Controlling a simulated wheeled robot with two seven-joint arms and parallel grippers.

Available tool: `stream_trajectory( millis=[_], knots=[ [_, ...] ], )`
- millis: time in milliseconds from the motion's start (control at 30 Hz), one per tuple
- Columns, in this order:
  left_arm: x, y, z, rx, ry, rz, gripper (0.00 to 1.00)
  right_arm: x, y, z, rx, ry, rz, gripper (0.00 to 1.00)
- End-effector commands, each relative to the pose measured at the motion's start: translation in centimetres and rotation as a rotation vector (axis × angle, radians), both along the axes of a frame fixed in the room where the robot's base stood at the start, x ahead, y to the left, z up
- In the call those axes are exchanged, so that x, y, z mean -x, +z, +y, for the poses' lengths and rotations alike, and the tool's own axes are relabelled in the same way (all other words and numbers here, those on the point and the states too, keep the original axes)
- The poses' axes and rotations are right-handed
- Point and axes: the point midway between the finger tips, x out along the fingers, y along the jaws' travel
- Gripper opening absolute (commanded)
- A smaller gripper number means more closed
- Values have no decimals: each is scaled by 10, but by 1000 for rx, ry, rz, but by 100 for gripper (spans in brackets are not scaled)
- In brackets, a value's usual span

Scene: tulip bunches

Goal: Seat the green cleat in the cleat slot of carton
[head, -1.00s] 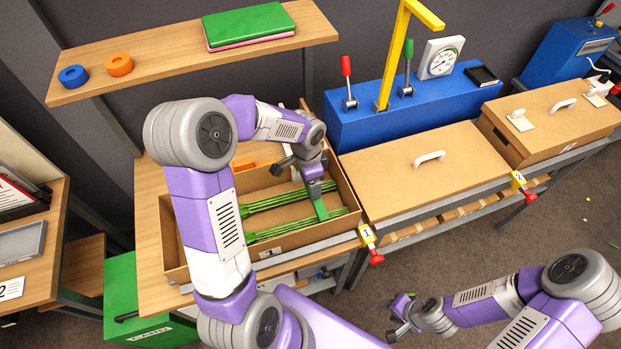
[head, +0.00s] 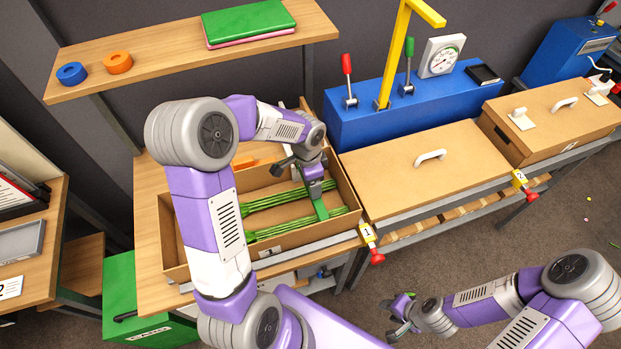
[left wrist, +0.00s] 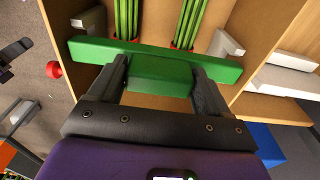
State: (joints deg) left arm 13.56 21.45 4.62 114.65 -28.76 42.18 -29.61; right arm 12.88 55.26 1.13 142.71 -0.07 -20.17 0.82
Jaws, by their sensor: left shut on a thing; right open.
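The green cleat (left wrist: 210,69) is a bar with a raised block, which my left gripper (left wrist: 161,78) grips between both fingers. In the head view the cleat (head: 320,206) is inside the open carton (head: 300,238), near its right end, across the green tulip stems (head: 275,200). My left gripper (head: 316,184) is above it. In the left wrist view, pale slot brackets (left wrist: 226,46) stand by the carton's side walls, close to the bar's ends. The bar looks slightly tilted there; I cannot tell whether it sits under them. My right gripper (head: 400,318) is open and empty, away from the carton.
A closed carton (head: 425,175) stands right of the open one, with a blue lever unit (head: 365,110) behind. A shelf (head: 170,65) hangs over the back.

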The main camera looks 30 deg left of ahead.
Motion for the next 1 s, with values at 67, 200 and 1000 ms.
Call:
stream_trajectory(
  millis=[67,200,1000],
  knots=[
    [0,-3,0,0,0,0,41,0,-2,0,0,0,0,43],
    [0,-7,0,0,0,0,41,0,-5,0,0,0,0,43],
    [0,-26,0,0,-1,0,41,0,-21,0,0,0,0,43]
  ],
)
